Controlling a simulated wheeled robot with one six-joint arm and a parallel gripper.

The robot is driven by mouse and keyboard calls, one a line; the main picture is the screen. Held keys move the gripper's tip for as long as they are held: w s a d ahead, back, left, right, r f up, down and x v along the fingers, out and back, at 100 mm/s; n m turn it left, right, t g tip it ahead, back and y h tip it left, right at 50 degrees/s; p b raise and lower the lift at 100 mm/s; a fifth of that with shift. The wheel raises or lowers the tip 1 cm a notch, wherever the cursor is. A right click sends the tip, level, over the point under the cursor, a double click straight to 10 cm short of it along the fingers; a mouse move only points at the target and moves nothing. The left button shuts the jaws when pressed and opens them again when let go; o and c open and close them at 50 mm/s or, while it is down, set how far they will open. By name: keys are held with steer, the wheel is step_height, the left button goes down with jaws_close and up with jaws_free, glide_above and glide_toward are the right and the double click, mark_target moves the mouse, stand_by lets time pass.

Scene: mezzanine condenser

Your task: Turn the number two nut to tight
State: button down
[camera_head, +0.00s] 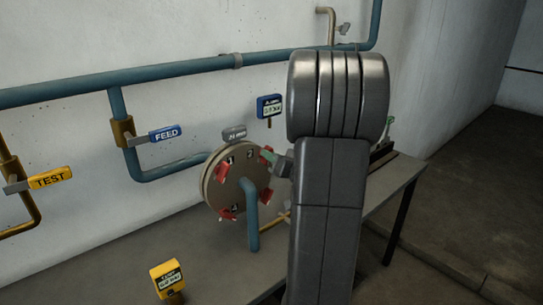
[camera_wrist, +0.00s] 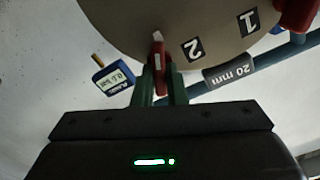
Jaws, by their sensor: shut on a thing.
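The round flange (camera_head: 232,188) stands upright on the blue pipe, with number labels and several red nuts around its rim. In the wrist view the number two nut (camera_wrist: 161,80) is red with a pale mark at its top, beside the black "2" label (camera_wrist: 192,48). My gripper (camera_wrist: 160,88) has its green fingers shut on this nut, one on each side. In the head view my gripper (camera_head: 271,157) reaches the flange's upper right from the right, and my arm hides part of that side. Another red nut (camera_wrist: 297,14) sits near the "1" label (camera_wrist: 250,20).
A grey "20 mm" tag (camera_head: 234,133) stands above the flange. A blue gauge (camera_head: 269,106) is on the wall behind. Blue FEED (camera_head: 165,134) and yellow TEST (camera_head: 50,178) handles are at left. A yellow gauge (camera_head: 168,276) stands in front on the grey bench (camera_head: 110,262).

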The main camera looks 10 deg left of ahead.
steer(key=shift+m+p, duration=0.4)
steer(key=shift+m, duration=0.2)
steer(key=c, duration=1.5)
jaws_free()
steer(key=shift+o, duration=0.2)
steer(key=b+v, duration=0.1)
steer(key=v, duration=1.2)
steer(key=shift+s+d, duration=0.25)
steer(key=shift+d, duration=0.05)
steer(key=p+x, duration=0.1)
steer(key=x, duration=1.2)
steer(key=shift+w+a, duration=0.25)
steer(key=shift+a, duration=0.05)
